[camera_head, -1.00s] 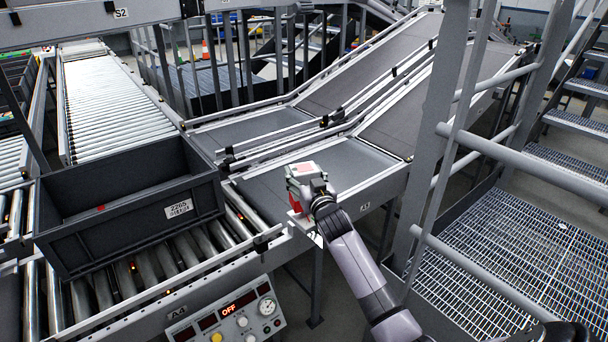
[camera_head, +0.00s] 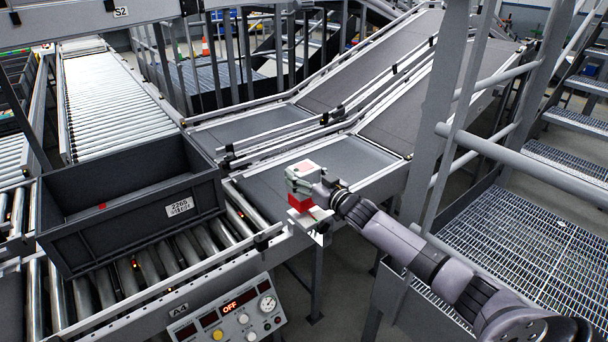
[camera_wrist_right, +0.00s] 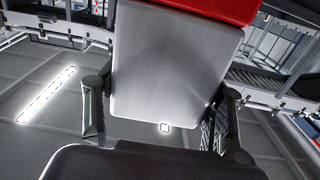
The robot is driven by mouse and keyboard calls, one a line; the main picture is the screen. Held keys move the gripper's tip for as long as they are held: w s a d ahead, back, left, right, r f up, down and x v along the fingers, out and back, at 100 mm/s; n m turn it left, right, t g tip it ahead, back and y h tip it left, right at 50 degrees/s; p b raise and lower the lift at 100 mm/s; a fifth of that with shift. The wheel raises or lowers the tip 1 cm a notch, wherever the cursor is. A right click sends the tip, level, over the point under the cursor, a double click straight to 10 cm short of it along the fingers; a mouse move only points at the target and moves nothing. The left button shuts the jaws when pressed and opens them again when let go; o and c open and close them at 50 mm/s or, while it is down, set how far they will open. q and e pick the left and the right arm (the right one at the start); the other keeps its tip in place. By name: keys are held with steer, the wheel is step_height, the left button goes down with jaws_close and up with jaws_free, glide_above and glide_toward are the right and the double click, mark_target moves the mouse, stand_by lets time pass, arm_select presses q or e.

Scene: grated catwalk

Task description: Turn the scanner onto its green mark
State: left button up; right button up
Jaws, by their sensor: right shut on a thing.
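The scanner (camera_head: 299,202) is a small red and light-grey box on a pale bracket (camera_head: 314,219) at the near edge of the conveyor. My right gripper (camera_head: 313,186) is shut on its grey upper part, coming from the right. In the right wrist view, the scanner's silver face (camera_wrist_right: 172,62) with a red band fills the space between the two dark fingers (camera_wrist_right: 160,105). I cannot make out the green mark clearly; the gripper and scanner cover part of the mount. My left gripper is out of view.
A dark grey tote (camera_head: 130,222) stands on the rollers at left, with a small red spot inside. A control panel (camera_head: 228,318) reading OFF sits below. Grey belts (camera_head: 330,165) lie just behind the scanner. Railings (camera_head: 510,155) and grating are at right.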

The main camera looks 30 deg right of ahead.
steer(key=o, duration=1.2)
steer(key=shift+c, duration=0.2)
steer(key=shift+s+f, duration=0.1)
steer(key=shift+s, duration=0.35)
steer(key=s+d, duration=0.1)
steer(key=s, duration=1)
